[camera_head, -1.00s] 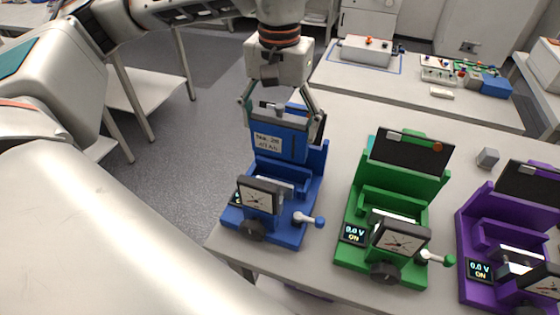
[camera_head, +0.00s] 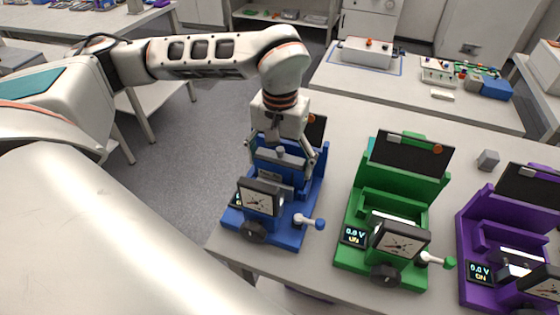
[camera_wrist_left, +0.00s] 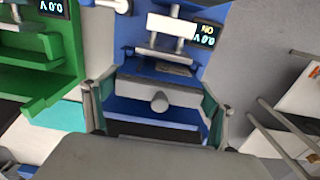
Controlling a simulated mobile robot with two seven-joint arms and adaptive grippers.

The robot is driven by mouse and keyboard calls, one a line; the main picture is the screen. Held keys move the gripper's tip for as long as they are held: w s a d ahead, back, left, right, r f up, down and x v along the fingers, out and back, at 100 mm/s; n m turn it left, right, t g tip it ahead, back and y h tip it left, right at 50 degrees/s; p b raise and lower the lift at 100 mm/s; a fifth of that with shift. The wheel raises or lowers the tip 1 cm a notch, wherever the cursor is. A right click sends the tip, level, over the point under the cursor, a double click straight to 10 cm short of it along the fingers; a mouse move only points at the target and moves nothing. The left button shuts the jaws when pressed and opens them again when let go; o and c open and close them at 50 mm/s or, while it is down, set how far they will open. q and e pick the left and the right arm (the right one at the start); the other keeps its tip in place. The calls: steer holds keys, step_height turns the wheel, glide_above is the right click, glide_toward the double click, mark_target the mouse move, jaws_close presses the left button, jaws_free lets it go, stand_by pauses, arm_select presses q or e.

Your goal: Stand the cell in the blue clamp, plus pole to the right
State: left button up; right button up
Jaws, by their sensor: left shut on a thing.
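The blue clamp (camera_head: 287,233) stands at the table's left front, with a dial gauge (camera_head: 260,197) on its front and a small lever at its right. My left gripper (camera_head: 281,166) is above it, pointing down, shut on the cell (camera_head: 280,158). The cell is upright, low in the clamp behind the gauge; its lower part is hidden. Whether it touches the clamp floor I cannot tell. In the left wrist view, the cell's grey top (camera_wrist_left: 130,91) with a central round knob lies between my fingers (camera_wrist_left: 157,105). Pole marks are not readable. My right gripper is not in view.
A green clamp (camera_head: 367,247) and a purple clamp (camera_head: 474,285) stand to the right, each with a display and dark rear panel. A small grey block (camera_head: 488,159) lies behind them. Another bench (camera_head: 420,110) with boxes stands farther back.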

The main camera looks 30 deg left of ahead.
arm_select(q)
steer(key=o, duration=1.7)
steer(key=shift+f, duration=0.1)
step_height(320, 180, up, 12)
steer(key=shift+r, duration=0.15)
steer(key=shift+s, duration=0.1)
